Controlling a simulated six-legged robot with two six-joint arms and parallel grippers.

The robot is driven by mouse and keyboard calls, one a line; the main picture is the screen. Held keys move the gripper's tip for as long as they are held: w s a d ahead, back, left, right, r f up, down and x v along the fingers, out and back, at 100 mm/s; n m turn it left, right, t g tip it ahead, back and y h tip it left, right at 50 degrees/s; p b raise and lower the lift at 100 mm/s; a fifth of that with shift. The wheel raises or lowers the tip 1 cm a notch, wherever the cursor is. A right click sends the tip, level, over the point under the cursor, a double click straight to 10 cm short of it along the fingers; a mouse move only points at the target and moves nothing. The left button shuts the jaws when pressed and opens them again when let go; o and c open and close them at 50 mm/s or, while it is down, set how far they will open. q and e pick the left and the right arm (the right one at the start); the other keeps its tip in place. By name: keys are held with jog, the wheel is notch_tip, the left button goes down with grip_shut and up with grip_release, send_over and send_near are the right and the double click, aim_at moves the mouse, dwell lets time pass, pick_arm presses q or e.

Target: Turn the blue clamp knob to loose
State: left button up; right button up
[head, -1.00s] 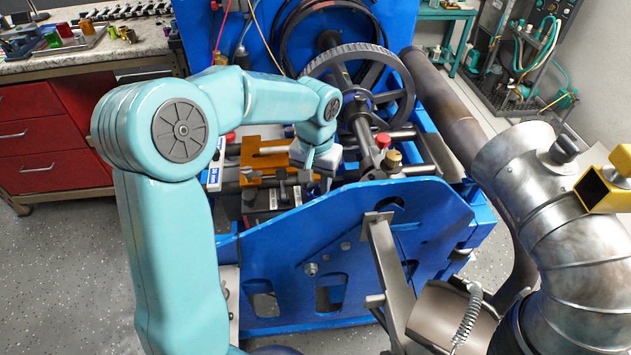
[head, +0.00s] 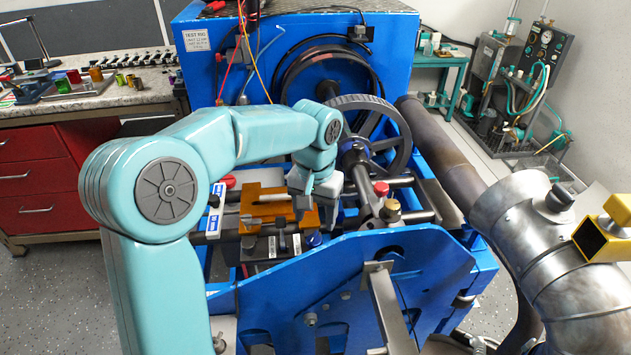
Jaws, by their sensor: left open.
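My left gripper (head: 315,208) comes in from the left and points down over the test rig, beside the orange block (head: 262,207). Its jaws are open, and I see nothing held between them. A small dark blue rounded part (head: 314,240), which looks like the blue clamp knob, shows just below the fingers. It is partly hidden, and I cannot read its turn position. I cannot tell whether the fingers touch it. My right gripper is not in view.
Red knobs (head: 381,188) and a brass knob (head: 392,206) stand near the rails. A large toothed wheel (head: 400,135) is behind the gripper. The blue front plate (head: 350,285) rises in front. A big metal pipe (head: 510,220) fills the right side.

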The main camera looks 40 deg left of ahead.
aim_at(315, 235)
pick_arm(q)
notch_tip(315, 235, up, 11)
jog(key=p, duration=0.1)
jog(key=shift+f, duration=0.2)
jog(key=shift+r, duration=0.15)
